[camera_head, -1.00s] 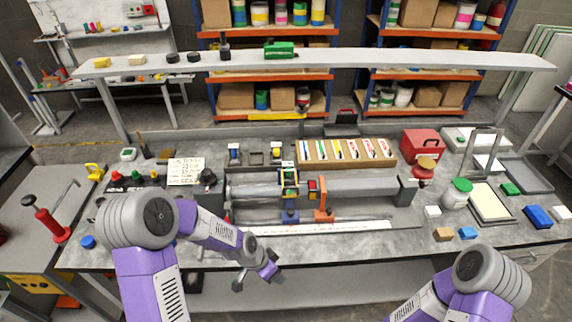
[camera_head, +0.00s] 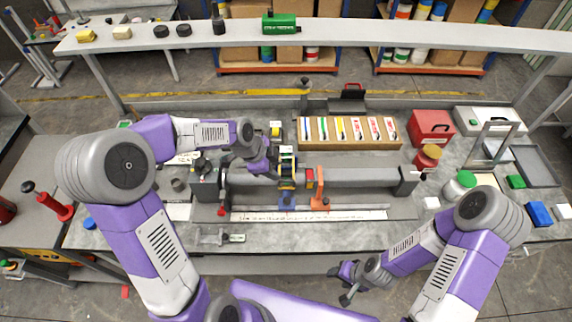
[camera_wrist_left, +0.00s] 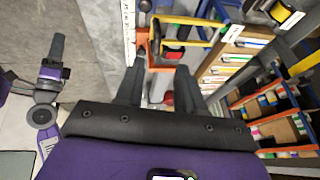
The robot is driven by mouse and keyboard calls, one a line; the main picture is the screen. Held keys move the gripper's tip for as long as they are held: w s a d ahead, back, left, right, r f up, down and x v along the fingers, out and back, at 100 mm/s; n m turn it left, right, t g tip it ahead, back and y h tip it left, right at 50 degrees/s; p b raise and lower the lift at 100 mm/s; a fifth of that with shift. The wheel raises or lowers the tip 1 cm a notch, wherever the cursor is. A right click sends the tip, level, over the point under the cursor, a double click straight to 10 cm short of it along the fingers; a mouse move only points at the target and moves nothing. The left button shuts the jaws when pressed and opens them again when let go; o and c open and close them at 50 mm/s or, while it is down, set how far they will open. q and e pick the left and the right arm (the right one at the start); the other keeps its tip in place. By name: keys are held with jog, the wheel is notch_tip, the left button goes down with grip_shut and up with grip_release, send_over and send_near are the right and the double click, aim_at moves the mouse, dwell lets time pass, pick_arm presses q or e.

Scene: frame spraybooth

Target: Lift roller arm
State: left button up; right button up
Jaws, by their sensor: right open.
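The bench fixture has a long grey cylinder (camera_head: 355,178) lying across it. A yellow and black bracket (camera_head: 287,172) stands around its left part, with a blue clamp (camera_head: 287,199) and an orange clamp (camera_head: 320,190) in front. I cannot tell which piece is the roller arm. My left gripper (camera_head: 270,162) is just left of the bracket. In the left wrist view its fingers (camera_wrist_left: 160,72) are apart with nothing clearly held; an orange part (camera_wrist_left: 160,52) and a yellow bar (camera_wrist_left: 182,43) show beyond them. My right gripper (camera_head: 346,286) is open and empty before the bench's front edge.
A rack of coloured boxes (camera_head: 350,131) stands behind the fixture. A red box (camera_head: 432,128) and jars are at the right. A long shelf (camera_head: 330,35) spans above the back.

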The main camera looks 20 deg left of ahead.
aim_at(285, 180)
pick_arm(q)
jog(key=x, duration=0.6)
jog(key=shift+s+d+f+p, duration=0.2)
jog(key=shift+s+f+p, duration=0.1)
jog(key=shift+f, duration=0.1)
jog(key=shift+w, duration=0.1)
grip_shut()
